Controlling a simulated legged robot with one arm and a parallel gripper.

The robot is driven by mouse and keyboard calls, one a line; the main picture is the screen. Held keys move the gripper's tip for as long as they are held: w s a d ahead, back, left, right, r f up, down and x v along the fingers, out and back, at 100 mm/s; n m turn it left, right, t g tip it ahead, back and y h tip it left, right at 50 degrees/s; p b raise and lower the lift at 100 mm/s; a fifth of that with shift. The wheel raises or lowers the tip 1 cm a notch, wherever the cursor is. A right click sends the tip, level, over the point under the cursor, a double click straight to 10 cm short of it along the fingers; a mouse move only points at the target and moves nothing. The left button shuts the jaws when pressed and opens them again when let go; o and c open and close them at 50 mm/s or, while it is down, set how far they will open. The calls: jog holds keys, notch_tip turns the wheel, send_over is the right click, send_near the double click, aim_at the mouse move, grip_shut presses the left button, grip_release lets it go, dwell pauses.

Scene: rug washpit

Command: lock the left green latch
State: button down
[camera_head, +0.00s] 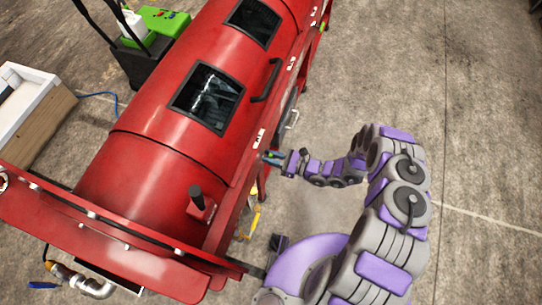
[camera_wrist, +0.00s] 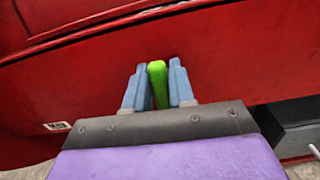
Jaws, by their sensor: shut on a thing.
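A green latch handle (camera_wrist: 157,82) stands between the two blue-grey fingers of my gripper (camera_wrist: 158,90) in the wrist view, against the red side of the machine. My gripper is shut on it. In the head view my gripper (camera_head: 272,157) is at the right side of the red cylindrical machine (camera_head: 150,125), and the latch there is mostly hidden by the fingers. Another small green-yellow latch (camera_head: 322,27) shows farther up along the same side. The latch's pivot and catch cannot be made out.
The lid has two dark windows (camera_head: 207,97) and a black handle (camera_head: 266,80). A black post (camera_head: 196,195) rises at the near end. A green and black cart (camera_head: 160,22) and a white-topped wooden box (camera_head: 30,110) stand left. Concrete floor (camera_head: 480,120) on the right is clear.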

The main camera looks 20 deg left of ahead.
jog(key=shift+w+r+m+p, duration=0.15)
jog(key=shift+m+p, duration=0.35)
jog(key=shift+p, duration=0.15)
jog(key=shift+w+m+p, duration=0.2)
jog(key=shift+m+p, duration=0.15)
jog(key=shift+m, duration=0.45)
jog(key=m, duration=0.1)
jog(key=m+b, duration=0.1)
jog(key=f+m+b, duration=0.1)
jog(key=shift+w+m, duration=0.3)
jog(key=m+b, duration=0.2)
jog(key=m, duration=0.1)
jog(key=shift+w+f+m, duration=0.1)
jog(key=shift+w+m, duration=0.2)
jog(key=m, duration=0.3)
jog(key=shift+w+f+m, duration=0.1)
jog(key=shift+f+m, duration=0.1)
jog(key=shift+m, duration=0.1)
jog(key=shift+w+d+f+m, duration=0.1)
jog(key=shift+f+m, duration=0.1)
jog(key=shift+m, duration=0.8)
jog(key=shift+f+m, duration=0.15)
jog(key=shift+m, duration=0.85)
jog(key=shift+f, duration=0.1)
jog(key=c, duration=1.2)
grip_release()
jog(key=shift+o, duration=0.8)
